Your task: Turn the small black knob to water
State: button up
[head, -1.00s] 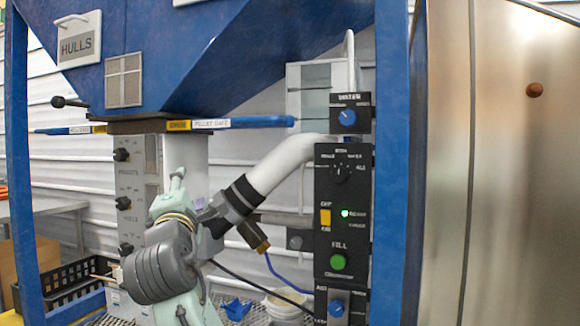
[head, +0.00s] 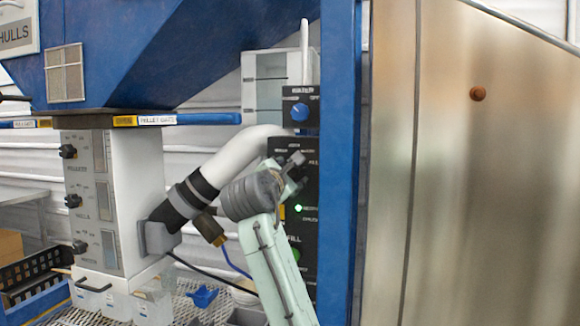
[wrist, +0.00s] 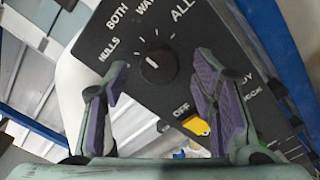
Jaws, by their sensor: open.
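The small black knob (wrist: 155,65) sits on a black panel (wrist: 235,45) with the printed words HULLS, BOTH, WATER and ALL around it. A small white mark shows on the knob; which word it points at is hard to tell. In the wrist view my gripper (wrist: 160,78) is open, with one purple-padded finger on each side of the knob, apart from it and nearer the camera. In the head view my gripper (head: 292,168) is in front of the upper part of the same panel and hides the knob.
A yellow switch (wrist: 196,125) marked OFF lies just below the knob. A blue knob (head: 300,112) is on a separate box above the panel, and a green light (head: 298,208) is on the panel. A blue post (head: 340,150) stands close on the right, a white pipe (head: 235,155) on the left.

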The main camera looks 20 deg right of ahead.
jog(key=shift+x, duration=1.1)
jog(key=shift+c, duration=0.6)
jog(key=c, duration=1.1)
jog(key=shift+o, duration=0.2)
jog(key=shift+m, duration=0.4)
jog(key=m, duration=0.3)
jog(key=shift+w+p, duration=0.1)
jog(key=shift+p, duration=0.3)
jog(key=shift+r+m, duration=0.1)
jog(key=shift+m, duration=1.9)
